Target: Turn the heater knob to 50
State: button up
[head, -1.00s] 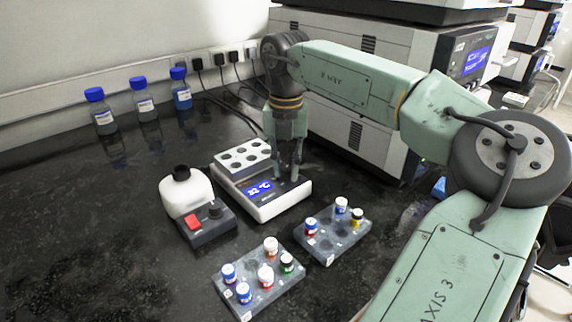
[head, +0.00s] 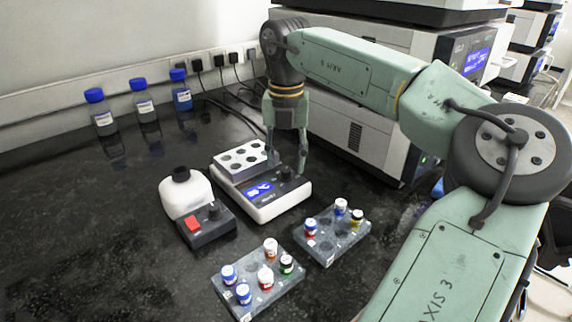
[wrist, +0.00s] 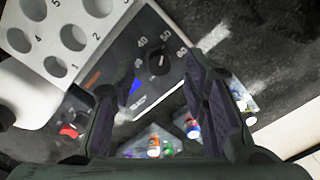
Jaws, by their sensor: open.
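The heater (head: 262,212) is a white unit with a dark sloping panel, a lit blue display (head: 259,189) and a rack of round wells behind. Its black knob (head: 285,172) is at the panel's right. In the wrist view the knob (wrist: 159,62) has a pale mark and sits beside printed numbers 40, 50 and 60. I cannot tell exactly which number the mark meets, and the display digits are too small to read surely. My gripper (head: 286,161) is open and empty above the knob, fingers apart on either side, pointing down, apparently not touching it.
A white bottle (head: 186,193) on a device with a red switch (head: 193,223) stands left of the heater. Two vial racks (head: 258,294) (head: 333,243) stand in front. Blue-capped bottles (head: 146,108) line the back. A large instrument (head: 350,130) stands behind right.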

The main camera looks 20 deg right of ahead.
aim_at(286, 169)
notch_tip(286, 169, up, 10)
jog(key=shift+f, duration=0.2)
dwell(0.4)
